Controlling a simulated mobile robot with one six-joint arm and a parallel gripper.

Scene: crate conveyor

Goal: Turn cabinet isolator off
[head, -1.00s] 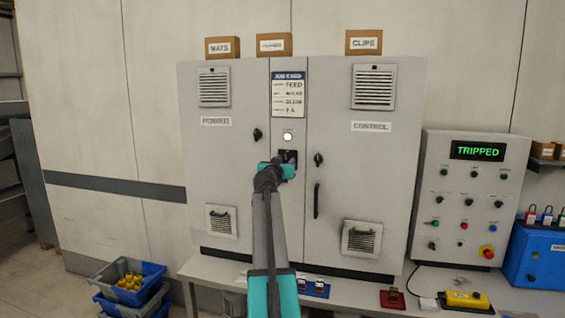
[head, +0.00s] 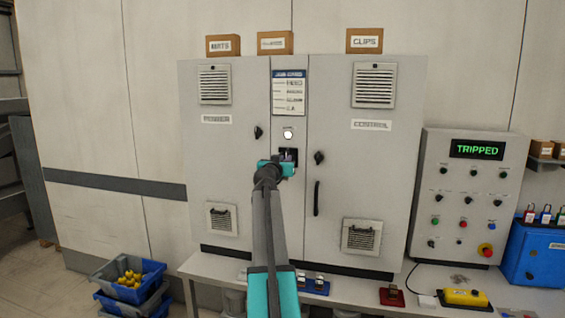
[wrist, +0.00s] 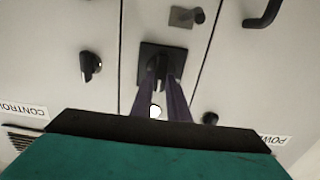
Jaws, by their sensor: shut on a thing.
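The cabinet isolator is a black rotary handle on a dark square plate (head: 290,153), in the narrow middle panel of the grey cabinet (head: 240,180). In the wrist view the isolator handle (wrist: 158,66) sits between my two dark fingers. My gripper (wrist: 160,85) is shut on the handle, which points roughly along the fingers. In the head view my gripper (head: 287,160) reaches the plate from below and hides part of it. A lit white lamp (head: 288,134) is just above the isolator; it also shows between my fingers in the wrist view (wrist: 155,112).
Black door knobs (head: 258,132) (head: 319,157) and a vertical door handle (head: 316,198) stick out beside the middle panel. A control box (head: 470,205) at right reads "TRIPPED". A bench (head: 220,268) runs below; blue crates (head: 150,283) stand at lower left.

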